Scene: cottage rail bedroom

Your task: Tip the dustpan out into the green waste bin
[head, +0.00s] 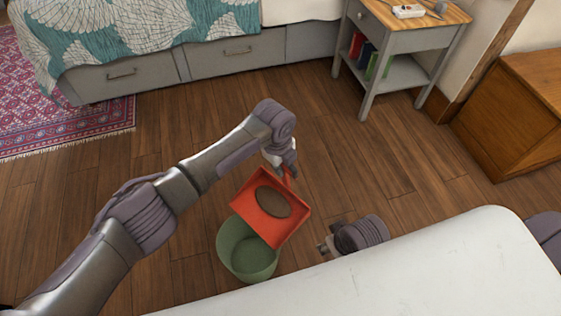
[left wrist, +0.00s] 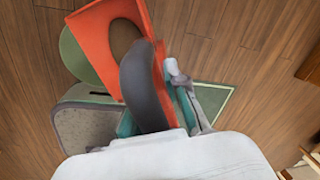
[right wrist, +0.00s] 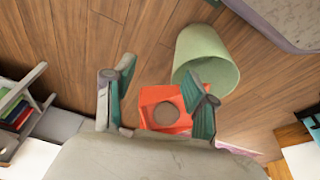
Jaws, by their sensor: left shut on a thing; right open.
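The red dustpan (head: 243,184) holds a brown oval heap of dirt (head: 273,202) in its pan. My left gripper (head: 285,170) is shut on the dustpan at its far end. The dustpan also shows in the left wrist view (left wrist: 95,38) and the right wrist view (right wrist: 152,97). The green waste bin (head: 229,250) stands open on the floor, and the dustpan overlaps its far right rim in the head view. I cannot tell whether they touch. The bin also shows in the right wrist view (right wrist: 207,58). My right gripper (head: 326,244) is open and empty, right of the bin.
A white surface (head: 400,275) fills the near right. A bed with grey drawers (head: 230,62) stands at the back, with a patterned rug (head: 70,120) at left. A nightstand (head: 413,32) and a wooden cabinet (head: 505,120) stand at right. The middle floor is clear.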

